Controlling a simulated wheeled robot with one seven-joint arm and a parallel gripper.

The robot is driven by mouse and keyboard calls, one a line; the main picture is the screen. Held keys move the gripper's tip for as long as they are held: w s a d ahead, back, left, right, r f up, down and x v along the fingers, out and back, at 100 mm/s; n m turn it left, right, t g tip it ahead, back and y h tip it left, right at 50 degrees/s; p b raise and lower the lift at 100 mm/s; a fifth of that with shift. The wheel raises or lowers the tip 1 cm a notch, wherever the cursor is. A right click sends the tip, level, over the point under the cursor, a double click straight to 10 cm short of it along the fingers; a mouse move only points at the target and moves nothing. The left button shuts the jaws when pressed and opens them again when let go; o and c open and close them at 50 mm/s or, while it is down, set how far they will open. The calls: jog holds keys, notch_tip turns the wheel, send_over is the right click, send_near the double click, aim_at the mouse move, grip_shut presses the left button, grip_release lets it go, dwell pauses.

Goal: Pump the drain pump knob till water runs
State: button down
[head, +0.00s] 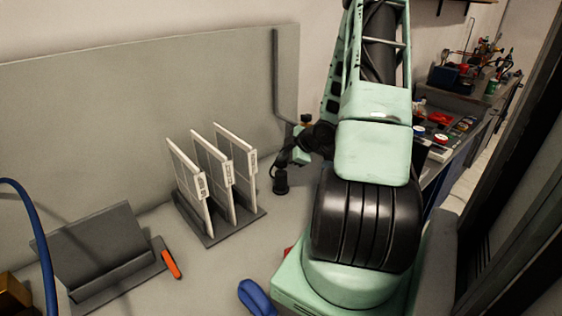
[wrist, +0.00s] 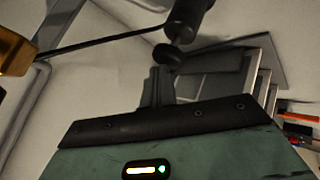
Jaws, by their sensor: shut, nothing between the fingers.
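In the wrist view a black round knob (wrist: 168,57) sits at the end of a short stem on a black cylinder (wrist: 190,18), which I take to be the drain pump. My gripper (wrist: 158,82) is shut and empty, its dark fingers close to the knob. I cannot tell whether they touch it. In the head view a small black cylindrical part (head: 280,182), probably the same pump, is seen left of my arm. My gripper's mint body (head: 302,146) is just up and right of it, and its fingers are not clear there.
A grey sloped stand (head: 95,245), an orange marker (head: 171,265) and a blue object (head: 256,298) lie farther left and front. A grey panel (head: 150,95) rises behind. A brass-coloured block (wrist: 14,52) is close at left.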

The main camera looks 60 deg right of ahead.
aim_at(284, 163)
jog(key=shift+f+b, duration=0.45)
jog(key=shift+f, duration=0.2)
dwell(0.3)
jog(key=shift+r, duration=0.15)
jog(key=shift+r+p, duration=1.6)
notch_tip(284, 163, up, 5)
jog(key=p, duration=0.4)
jog(key=shift+p, duration=0.35)
